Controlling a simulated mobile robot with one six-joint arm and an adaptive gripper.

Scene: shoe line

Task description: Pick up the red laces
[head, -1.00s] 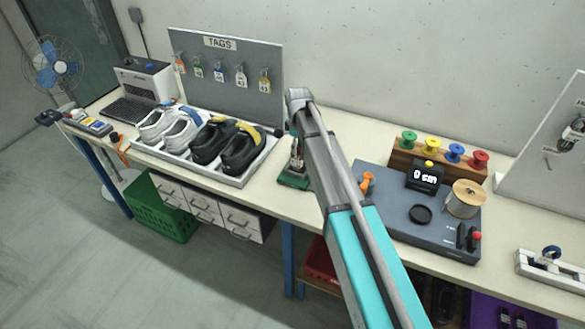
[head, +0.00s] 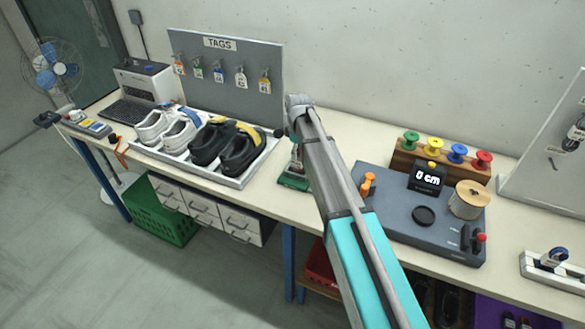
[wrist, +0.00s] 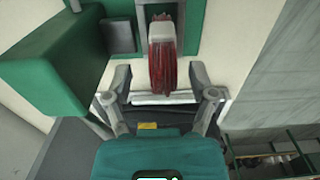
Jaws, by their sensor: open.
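The red laces (wrist: 163,75) show in the wrist view as a hanging bundle with a pale band around its upper part, in front of a green-framed fixture (wrist: 188,15). My gripper (wrist: 160,76) is open, one finger on each side of the bundle with a gap on both sides. I cannot tell how deep the laces sit between the fingers. In the head view my arm covers the gripper and the laces cannot be made out; part of a green-based device (head: 294,181) shows beside the arm.
In the wrist view a large green block (wrist: 55,60) stands close to the left finger. In the head view a tray (head: 232,181) of shoes is left of my arm, and a grey station (head: 395,215) with a spool (head: 468,200) is right of it.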

